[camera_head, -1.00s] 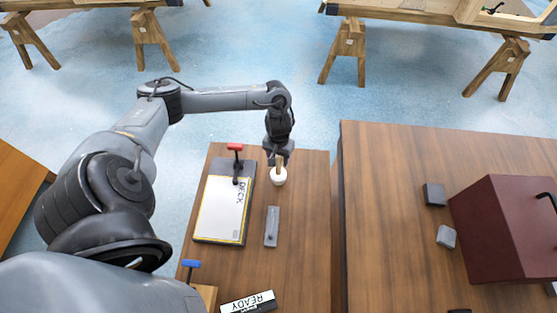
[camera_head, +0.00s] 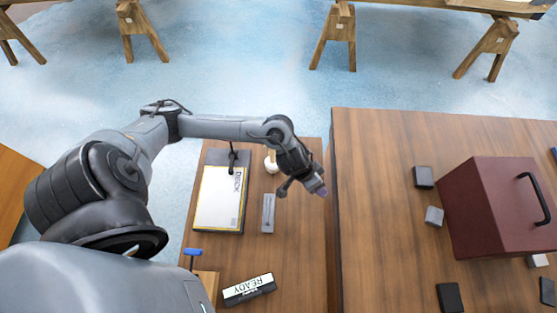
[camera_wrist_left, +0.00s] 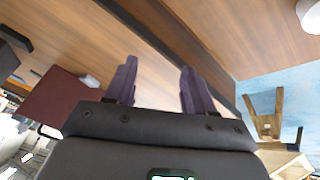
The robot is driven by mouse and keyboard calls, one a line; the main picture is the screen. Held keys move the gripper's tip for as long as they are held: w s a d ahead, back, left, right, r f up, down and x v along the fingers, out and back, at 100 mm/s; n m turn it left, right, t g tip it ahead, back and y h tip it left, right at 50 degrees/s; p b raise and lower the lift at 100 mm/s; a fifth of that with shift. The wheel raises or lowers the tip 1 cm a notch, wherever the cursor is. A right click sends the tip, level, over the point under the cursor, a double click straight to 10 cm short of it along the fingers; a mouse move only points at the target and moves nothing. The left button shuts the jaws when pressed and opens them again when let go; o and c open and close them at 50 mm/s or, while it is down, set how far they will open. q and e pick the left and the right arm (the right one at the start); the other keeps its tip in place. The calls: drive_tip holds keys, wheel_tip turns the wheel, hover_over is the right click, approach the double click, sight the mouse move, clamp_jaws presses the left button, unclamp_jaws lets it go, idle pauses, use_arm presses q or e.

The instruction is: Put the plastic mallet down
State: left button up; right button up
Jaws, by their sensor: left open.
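A white round-ended item, likely the plastic mallet (camera_head: 270,166), stands at the back right of the small wooden table (camera_head: 300,245); my left forearm hides its upper part. It also shows cut off at the top right of the left wrist view (camera_wrist_left: 309,15). My left gripper (camera_head: 321,190) is to the right of it and apart from it, above the gap side of the table. In the left wrist view my left gripper (camera_wrist_left: 158,85) has two purple fingers spread with nothing between them. My right gripper is not in view.
A white DECK board (camera_head: 218,200), a grey bar (camera_head: 268,213), a READY sign (camera_head: 248,289) and a blue-topped item (camera_head: 193,252) lie on the small table. The larger table (camera_head: 375,200) at right bears a dark red box (camera_head: 490,210) and small blocks. Sawhorses stand behind.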

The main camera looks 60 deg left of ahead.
use_arm(q)
drive_tip(key=s+d+r+m+t, duration=0.2)
drive_tip(key=s+d+r+t, duration=0.15)
drive_tip(key=d, duration=0.55)
drive_tip(key=s+a+r+g+y, duration=0.1)
drive_tip(key=s+a+g+y, duration=0.1)
drive_tip(key=s+a+g, duration=0.2)
drive_tip(key=s+a, duration=0.3)
drive_tip(key=s, duration=0.4)
drive_tip(key=shift+a+r, duration=0.2)
drive_tip(key=shift+r, duration=0.1)
drive_tip(key=shift+s, duration=0.1)
wheel_tip(320, 180, up, 12)
drive_tip(key=p, duration=1.1)
drive_tip(key=shift+f+p, duration=0.15)
drive_tip(key=shift+p, duration=0.15)
